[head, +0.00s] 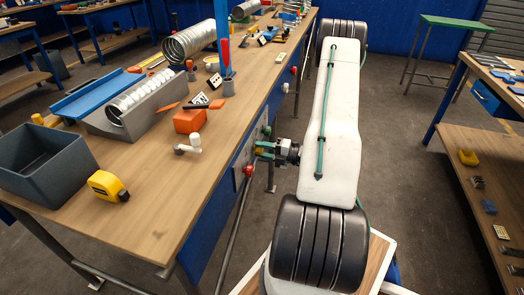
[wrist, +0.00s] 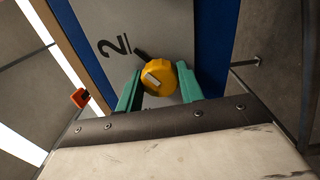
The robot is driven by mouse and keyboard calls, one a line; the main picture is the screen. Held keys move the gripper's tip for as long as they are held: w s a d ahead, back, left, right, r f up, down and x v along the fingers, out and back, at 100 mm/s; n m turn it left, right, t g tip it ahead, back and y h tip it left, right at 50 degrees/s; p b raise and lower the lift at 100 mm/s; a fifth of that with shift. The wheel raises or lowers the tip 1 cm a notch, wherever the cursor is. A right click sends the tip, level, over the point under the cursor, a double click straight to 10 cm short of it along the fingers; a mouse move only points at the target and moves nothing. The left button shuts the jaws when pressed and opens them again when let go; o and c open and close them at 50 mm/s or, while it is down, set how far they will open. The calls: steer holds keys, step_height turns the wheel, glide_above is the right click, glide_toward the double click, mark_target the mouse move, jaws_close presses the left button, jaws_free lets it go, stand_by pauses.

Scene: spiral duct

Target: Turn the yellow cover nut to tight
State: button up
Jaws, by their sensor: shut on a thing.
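The yellow cover nut (wrist: 166,69) sits on a grey panel (wrist: 118,22) in the wrist view. It is round, with a pale raised bar on its face. A short dark piece sticks out at its upper left, next to a black underlined "2" on the panel. My gripper (wrist: 159,84) has its two green fingers on either side of the nut and is shut on it. In the head view my gripper (head: 264,150) reaches left to the panel on the bench's side; the nut cannot be made out clearly there.
The wooden bench (head: 150,225) above the panel holds a grey bin (head: 45,165), a yellow tape measure (head: 108,186), a white pipe fitting (head: 190,145) and a spiral duct in a grey cradle (head: 117,124). A red-knobbed part (head: 248,170) is just below my gripper.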

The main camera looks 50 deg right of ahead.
steer(key=m, duration=0.5)
steer(key=shift+m, duration=0.4)
stand_by(0.3)
steer(key=o, duration=1)
steer(key=v, duration=0.8)
